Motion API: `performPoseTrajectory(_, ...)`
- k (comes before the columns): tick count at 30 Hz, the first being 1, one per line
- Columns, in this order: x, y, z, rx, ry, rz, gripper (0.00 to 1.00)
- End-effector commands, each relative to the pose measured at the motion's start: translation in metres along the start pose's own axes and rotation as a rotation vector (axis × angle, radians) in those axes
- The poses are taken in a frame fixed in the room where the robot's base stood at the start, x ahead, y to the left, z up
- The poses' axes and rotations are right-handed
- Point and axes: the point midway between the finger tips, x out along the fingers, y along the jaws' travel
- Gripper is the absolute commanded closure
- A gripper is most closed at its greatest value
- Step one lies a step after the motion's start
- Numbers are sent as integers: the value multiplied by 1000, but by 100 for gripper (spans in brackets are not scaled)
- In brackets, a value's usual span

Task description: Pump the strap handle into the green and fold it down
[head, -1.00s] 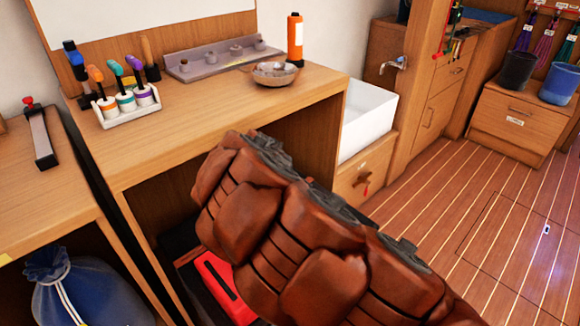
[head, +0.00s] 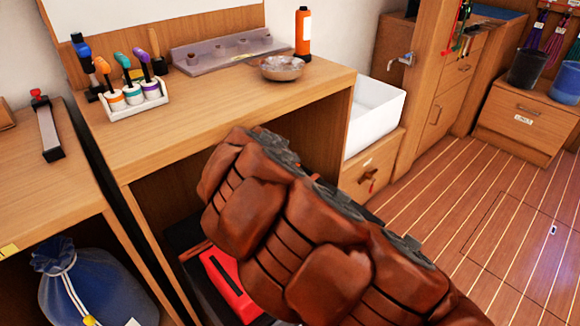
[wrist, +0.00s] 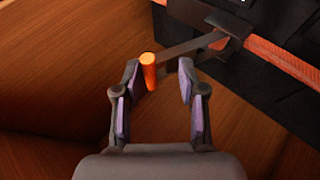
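The strap handle is an orange round grip (wrist: 148,72) on a flat grey lever (wrist: 190,46) in the wrist view. The lever runs up and right to a dark ratchet body (wrist: 229,27) on an orange strap (wrist: 285,63). My gripper (wrist: 159,66) is open, with the orange grip between its fingertips, close to the left one. I cannot tell whether they touch. No green mark shows by the ratchet. In the head view my arm hides the gripper and the handle.
The strap crosses a black case (wrist: 262,90) inside a wooden compartment. In the head view a red item (head: 222,287) lies under the bench (head: 200,125). A blue sack (head: 90,290) is in the left shelf. Open plank floor (head: 440,215) lies to the right.

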Motion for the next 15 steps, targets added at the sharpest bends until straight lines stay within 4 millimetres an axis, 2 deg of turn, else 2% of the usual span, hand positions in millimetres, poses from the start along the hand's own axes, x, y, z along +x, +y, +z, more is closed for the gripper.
performPoseTrajectory(8,-3,1,-2,-2,5,2,60)
performPoseTrajectory(11,-10,1,-3,-2,7,2,60)
performPoseTrajectory(15,-28,1,-3,-2,8,3,60)
